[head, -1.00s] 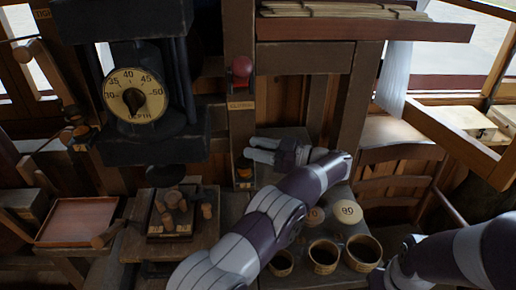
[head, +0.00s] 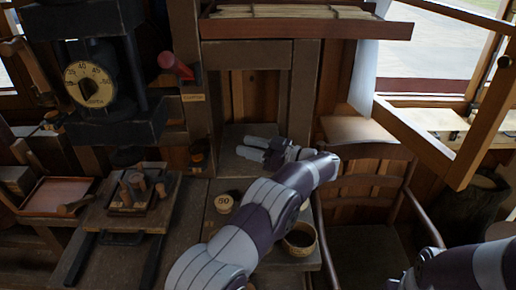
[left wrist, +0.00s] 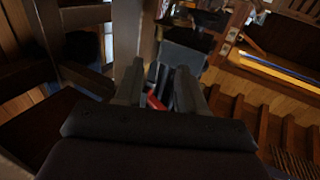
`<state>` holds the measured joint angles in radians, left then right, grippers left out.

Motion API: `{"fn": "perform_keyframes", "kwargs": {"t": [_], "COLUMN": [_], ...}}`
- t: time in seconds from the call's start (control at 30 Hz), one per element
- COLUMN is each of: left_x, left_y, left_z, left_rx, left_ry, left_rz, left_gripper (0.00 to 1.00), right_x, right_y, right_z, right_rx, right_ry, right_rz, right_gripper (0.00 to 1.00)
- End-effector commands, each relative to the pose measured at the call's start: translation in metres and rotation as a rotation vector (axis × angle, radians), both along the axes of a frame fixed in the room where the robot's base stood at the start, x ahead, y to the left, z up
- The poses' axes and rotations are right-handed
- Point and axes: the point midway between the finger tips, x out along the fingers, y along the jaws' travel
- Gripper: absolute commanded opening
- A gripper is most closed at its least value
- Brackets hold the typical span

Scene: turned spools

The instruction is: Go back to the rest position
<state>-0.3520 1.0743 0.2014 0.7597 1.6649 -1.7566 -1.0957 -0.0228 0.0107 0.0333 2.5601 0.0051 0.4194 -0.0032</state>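My left gripper (head: 256,148) is in the middle of the head view, pointing left over the back of the bench, in front of a wooden frame. Its two fingers are apart. In the left wrist view the fingers (left wrist: 158,85) also stand apart, with nothing held between them; a small red thing (left wrist: 155,102) shows beyond the gap. My right arm comes in at the lower right of the head view, and its gripper is out of the picture.
A dark press with a dial (head: 90,85) stands at left, beside a red-knobbed lever (head: 175,65). A tray of wooden spools (head: 138,188), a round lid marked 50 (head: 223,203) and a cup (head: 300,238) are on the bench. A chair (head: 370,180) stands at right.

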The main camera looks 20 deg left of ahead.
Motion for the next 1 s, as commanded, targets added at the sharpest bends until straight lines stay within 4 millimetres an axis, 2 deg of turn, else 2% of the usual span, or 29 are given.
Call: {"fn": "perform_keyframes", "kwargs": {"t": [0.33,0.4,0.47,0.53,0.6,0.63,0.67,0.7,0.77,0.8,0.87,0.9,1.0], "left_x": [0.001,0.010,0.030,0.060,0.076,0.074,0.064,0.038,-0.016,-0.053,-0.109,-0.146,-0.225], "left_y": [0.002,0.006,0.012,0.014,0.002,-0.008,-0.017,-0.030,-0.042,-0.045,-0.045,-0.043,-0.033], "left_z": [0.001,0.010,0.028,0.055,0.066,0.061,0.051,0.031,-0.004,-0.023,-0.048,-0.061,-0.084], "left_rx": [0.001,0.010,0.026,0.028,-0.036,-0.089,-0.157,-0.267,-0.438,-0.534,-0.660,-0.734,-0.876], "left_ry": [-0.002,-0.022,-0.058,-0.088,-0.045,0.006,0.074,0.192,0.382,0.496,0.657,0.756,0.962], "left_rz": [-0.005,-0.061,-0.192,-0.452,-0.775,-0.909,-1.030,-1.167,-1.289,-1.324,-1.341,-1.332,-1.278], "left_gripper": [0.39,0.39,0.39,0.39,0.39,0.39,0.39,0.39,0.39,0.39,0.39,0.39,0.39], "right_x": [0.000,0.000,0.000,0.000,0.000,0.000,0.000,0.000,0.000,0.000,0.000,0.000,0.000], "right_y": [0.000,0.000,0.000,0.000,0.000,0.000,0.000,0.000,0.000,0.000,0.000,0.000,0.000], "right_z": [0.000,0.000,0.001,0.001,0.000,0.000,0.000,0.000,0.000,0.000,0.000,0.000,0.000], "right_rx": [0.000,0.000,0.000,0.000,0.000,0.000,0.000,0.000,0.000,0.000,0.000,0.000,0.000], "right_ry": [0.000,0.000,0.000,0.000,0.000,0.000,0.000,0.000,0.000,0.000,0.000,0.000,0.000], "right_rz": [0.000,0.000,0.000,0.000,0.000,0.000,0.000,0.000,0.000,0.000,0.000,0.000,0.000], "right_gripper": [0.43,0.43,0.43,0.43,0.43,0.43,0.43,0.43,0.43,0.43,0.43,0.43,0.43]}}
